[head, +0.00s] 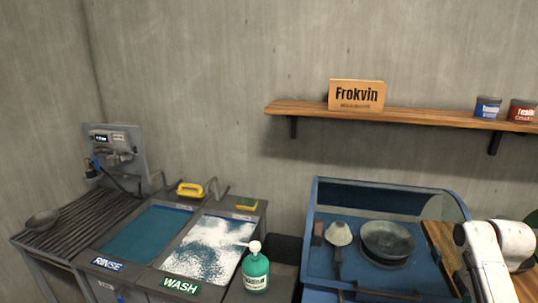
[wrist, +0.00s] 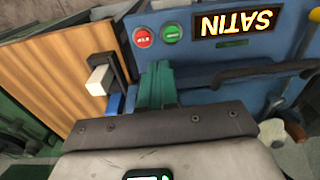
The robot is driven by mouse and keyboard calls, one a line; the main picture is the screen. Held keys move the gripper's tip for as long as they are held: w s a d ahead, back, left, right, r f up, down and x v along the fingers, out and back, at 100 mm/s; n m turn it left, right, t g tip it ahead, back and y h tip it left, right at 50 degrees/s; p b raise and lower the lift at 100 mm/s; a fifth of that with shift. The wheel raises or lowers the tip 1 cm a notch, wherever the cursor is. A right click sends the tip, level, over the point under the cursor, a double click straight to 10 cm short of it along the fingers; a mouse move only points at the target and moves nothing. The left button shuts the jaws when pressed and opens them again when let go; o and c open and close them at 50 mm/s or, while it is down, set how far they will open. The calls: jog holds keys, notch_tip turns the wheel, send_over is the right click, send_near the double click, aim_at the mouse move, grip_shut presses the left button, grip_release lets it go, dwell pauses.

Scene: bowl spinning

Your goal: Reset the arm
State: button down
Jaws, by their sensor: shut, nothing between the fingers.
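My gripper (wrist: 157,72) shows in the wrist view as two teal fingers side by side, shut with nothing between them. The fingers point toward a blue panel (wrist: 192,70) with a red button (wrist: 144,37), a green button (wrist: 172,33) and an upside-down lit "SATIN" sign (wrist: 237,21). I cannot tell how far the fingertips are from the panel. In the head view my white arm reaches in at the lower right, and its gripper is not visible there.
A wooden board (wrist: 60,70) lies left of the fingers, with a white block-shaped part (wrist: 99,80) beside it. A blue cabinet (head: 318,270) holds a round pan (head: 387,240). Rinse (head: 150,233) and wash (head: 205,248) basins stand left, with a green pump bottle (head: 256,272). A shelf (head: 420,115) is above.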

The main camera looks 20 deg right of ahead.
jog(key=s+a+f+n+b, duration=0.1)
jog(key=a+f, duration=0.5)
jog(key=a, duration=0.5)
jog(key=s+a+f+n+b, duration=0.15)
jog(key=a+f, duration=0.45)
jog(key=a, duration=0.6)
jog(key=s+a+f+n, duration=0.1)
jog(key=s+a, duration=0.3)
jog(key=s, duration=0.5)
jog(key=s+a+f+n, duration=0.1)
jog(key=s+a, duration=0.4)
jog(key=s, duration=0.3)
jog(key=shift+s+a+f+t+b, duration=0.15)
jog(key=shift+s+f+t+b, duration=0.15)
jog(key=shift+s+f+b, duration=0.05)
jog(key=c, duration=1.8)
grip_release()
jog(key=shift+n, duration=0.25)
